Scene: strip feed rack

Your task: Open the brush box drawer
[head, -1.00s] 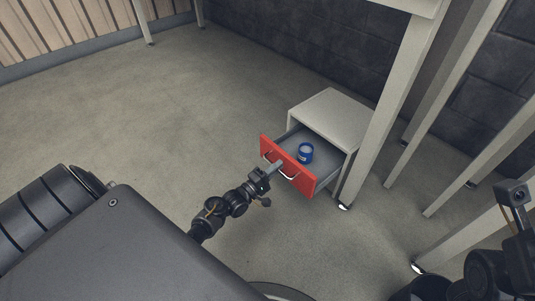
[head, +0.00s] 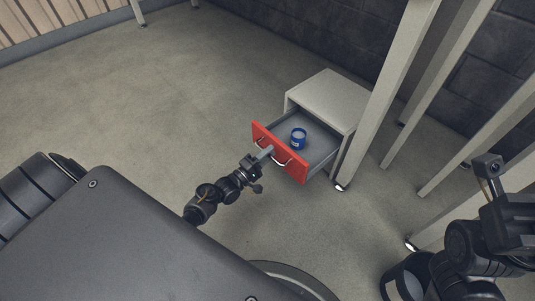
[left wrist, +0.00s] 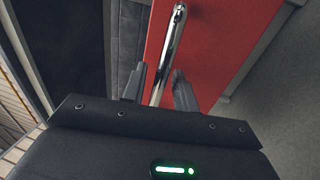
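The red-fronted drawer (head: 295,166) stands well pulled out of a low light-grey cabinet (head: 326,97). A blue tin with a pale label (head: 298,138) stands in the grey drawer tray. My left gripper (head: 266,151) is at the drawer's metal handle (head: 283,162). In the left wrist view, the shiny handle bar (left wrist: 171,45) runs between the two close-set fingers (left wrist: 160,84), in front of the red face (left wrist: 215,40). The fingers look closed around the bar; any small gap is hard to judge. My right arm is at the right edge; its fingers cannot be made out.
A pale table leg (head: 386,85) stands close to the cabinet's right side, with more legs further right. A dark brick wall (head: 300,25) is behind. The grey floor (head: 170,95) left of the drawer is clear.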

